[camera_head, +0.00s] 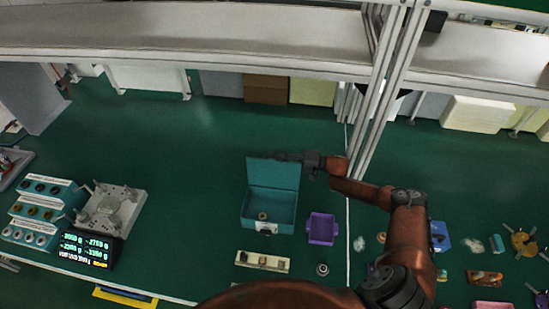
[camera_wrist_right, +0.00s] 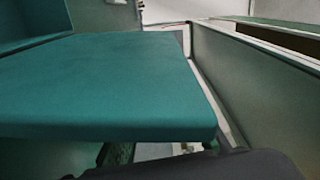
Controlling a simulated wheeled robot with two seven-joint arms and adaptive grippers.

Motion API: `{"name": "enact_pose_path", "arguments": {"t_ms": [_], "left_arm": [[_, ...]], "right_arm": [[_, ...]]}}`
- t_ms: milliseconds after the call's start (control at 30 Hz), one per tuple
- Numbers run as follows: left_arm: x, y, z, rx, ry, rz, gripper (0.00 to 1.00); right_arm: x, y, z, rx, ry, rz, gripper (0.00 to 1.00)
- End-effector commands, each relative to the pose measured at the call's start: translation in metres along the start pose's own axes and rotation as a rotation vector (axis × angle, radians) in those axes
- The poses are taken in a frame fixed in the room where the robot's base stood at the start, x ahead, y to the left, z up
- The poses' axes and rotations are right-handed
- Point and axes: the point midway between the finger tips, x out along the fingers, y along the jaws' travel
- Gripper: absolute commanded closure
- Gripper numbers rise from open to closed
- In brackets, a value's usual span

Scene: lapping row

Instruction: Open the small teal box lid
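The small teal box (camera_head: 259,222) stands on the green table near the middle of the head view. Its lid (camera_head: 272,174) is raised and stands about upright at the back of the box. In the right wrist view a broad teal panel (camera_wrist_right: 120,85), apparently the lid, fills much of the picture close above a dark gripper part. The finger gap is hidden. My left gripper is not in view.
A purple tray (camera_head: 322,229) stands just right of the box. A pale block holder (camera_head: 262,262) and a small round part (camera_head: 322,269) lie in front. A grey fixture (camera_head: 110,211) and display (camera_head: 86,248) stand left. Metal posts rise behind right. Table left of the box is clear.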

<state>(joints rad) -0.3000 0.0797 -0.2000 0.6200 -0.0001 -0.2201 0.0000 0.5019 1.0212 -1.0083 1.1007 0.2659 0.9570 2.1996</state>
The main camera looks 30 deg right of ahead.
Motion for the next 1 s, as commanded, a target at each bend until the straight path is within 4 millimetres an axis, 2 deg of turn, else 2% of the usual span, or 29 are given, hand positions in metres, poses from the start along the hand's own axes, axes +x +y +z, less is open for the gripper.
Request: {"name": "enact_pose_path", "arguments": {"t_ms": [100,333,467,567,800,1000], "left_arm": [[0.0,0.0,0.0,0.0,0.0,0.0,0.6],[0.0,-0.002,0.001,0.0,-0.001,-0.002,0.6],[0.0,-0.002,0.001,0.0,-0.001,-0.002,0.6],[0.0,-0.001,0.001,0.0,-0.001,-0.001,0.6],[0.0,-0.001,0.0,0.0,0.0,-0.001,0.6],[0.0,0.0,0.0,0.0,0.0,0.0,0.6]], "right_arm": [[0.002,-0.001,0.001,0.0,-0.002,-0.001,0.71],[0.002,-0.001,0.001,0.0,-0.003,-0.002,0.71],[-0.006,0.0,0.001,0.0,-0.001,0.0,0.71],[-0.021,0.0,0.0,-0.001,-0.001,0.002,0.71],[-0.072,0.0,0.0,-0.001,0.0,0.003,0.71],[-0.104,0.0,0.0,-0.001,-0.001,0.001,0.71]]}}
